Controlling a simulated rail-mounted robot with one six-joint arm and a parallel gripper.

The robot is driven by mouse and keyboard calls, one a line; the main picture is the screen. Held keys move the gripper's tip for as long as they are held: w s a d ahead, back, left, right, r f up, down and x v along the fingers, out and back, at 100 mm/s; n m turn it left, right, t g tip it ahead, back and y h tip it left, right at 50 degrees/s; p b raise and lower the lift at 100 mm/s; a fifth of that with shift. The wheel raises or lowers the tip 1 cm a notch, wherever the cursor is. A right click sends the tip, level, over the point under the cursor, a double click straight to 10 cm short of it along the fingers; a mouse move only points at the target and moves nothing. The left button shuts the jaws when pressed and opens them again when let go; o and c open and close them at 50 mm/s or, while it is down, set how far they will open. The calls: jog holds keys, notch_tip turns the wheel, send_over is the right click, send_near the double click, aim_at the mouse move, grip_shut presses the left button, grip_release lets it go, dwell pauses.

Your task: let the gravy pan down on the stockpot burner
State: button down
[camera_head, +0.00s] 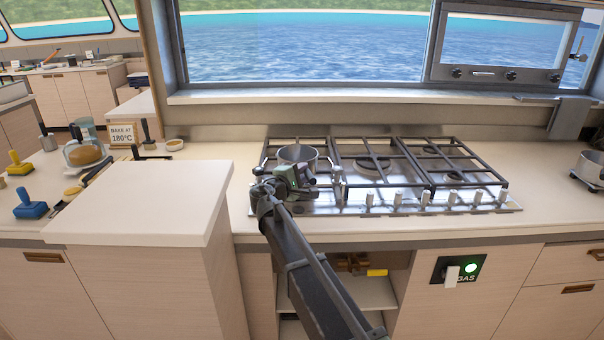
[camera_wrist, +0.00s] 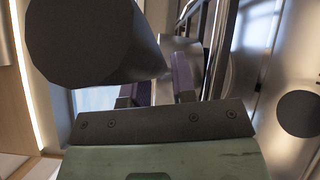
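A grey metal pan (camera_head: 297,154), which I take to be the gravy pan, is at the left part of the gas hob (camera_head: 330,207). It is on or just above the grate; I cannot tell which. My gripper (camera_head: 304,172) is right at its near side and hides its lower part. In the wrist view the two purple-padded fingers (camera_wrist: 157,90) stand apart, with a pale strip between them. A large dark rounded shape (camera_wrist: 85,40) covers the upper left and partly hides them. Whether they hold the pan's handle is not clear. A large middle burner (camera_head: 373,164) is bare.
The hob's knobs (camera_head: 424,198) line its front edge. Two small burners are bare at right, and another pot (camera_head: 590,166) stands at the far right. A raised counter block (camera_head: 140,200) is left of my arm. The window ledge (camera_head: 330,97) runs behind.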

jog(key=c, duration=1.1)
grip_release()
jog(key=shift+s+a, duration=0.25)
jog(key=shift+s, duration=0.15)
jog(key=shift+v, duration=1.1)
jog(key=shift+s+a, duration=0.1)
jog(key=shift+s, duration=0.1)
jog(key=o, duration=0.6)
jog(key=c, duration=0.6)
